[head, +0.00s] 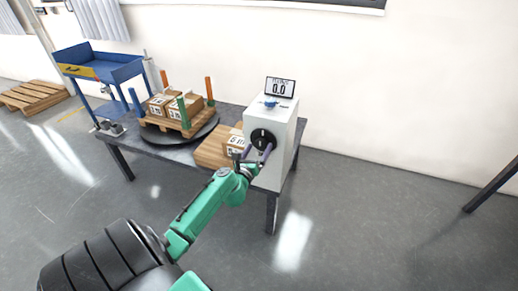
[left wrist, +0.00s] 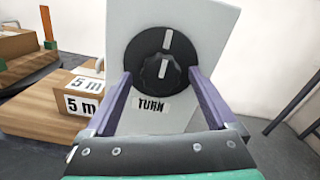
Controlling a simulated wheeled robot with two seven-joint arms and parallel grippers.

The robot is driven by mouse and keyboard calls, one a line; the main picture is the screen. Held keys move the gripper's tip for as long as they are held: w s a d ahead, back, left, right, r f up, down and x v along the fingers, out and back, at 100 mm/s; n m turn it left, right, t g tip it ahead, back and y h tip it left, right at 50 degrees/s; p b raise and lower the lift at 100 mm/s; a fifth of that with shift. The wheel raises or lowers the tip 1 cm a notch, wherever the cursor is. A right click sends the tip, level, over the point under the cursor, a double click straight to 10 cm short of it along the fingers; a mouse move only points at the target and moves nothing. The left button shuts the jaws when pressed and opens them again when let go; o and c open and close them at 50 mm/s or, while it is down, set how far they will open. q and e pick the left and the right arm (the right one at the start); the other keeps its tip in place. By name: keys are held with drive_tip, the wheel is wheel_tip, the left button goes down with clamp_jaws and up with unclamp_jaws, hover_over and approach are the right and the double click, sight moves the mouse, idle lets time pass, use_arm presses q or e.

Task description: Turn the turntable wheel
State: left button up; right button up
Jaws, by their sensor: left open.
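The turntable wheel is a black knob (head: 262,139) with a white mark on the front of a white box (head: 283,122). In the left wrist view the knob (left wrist: 159,68) sits above a "TURN" label (left wrist: 151,105), its white mark pointing up. My left gripper (head: 259,154) is open, its two purple fingers on either side of the knob's lower part and pointing at it. I cannot tell whether the fingers touch the knob. The round black turntable (head: 180,136) stands on the table to the left, bearing a pallet with boxes. My right gripper is not in view.
The dark table (head: 160,149) carries the box, the turntable and a second pallet (head: 213,152) with a carton labelled "5 m" close left of the knob. A blue cart (head: 97,66) stands behind left. Floor right of the table is clear.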

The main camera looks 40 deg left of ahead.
use_arm(q)
drive_tip(key=shift+w+a, duration=0.1)
drive_tip(key=shift+w, duration=0.4)
drive_tip(key=c, duration=1.4)
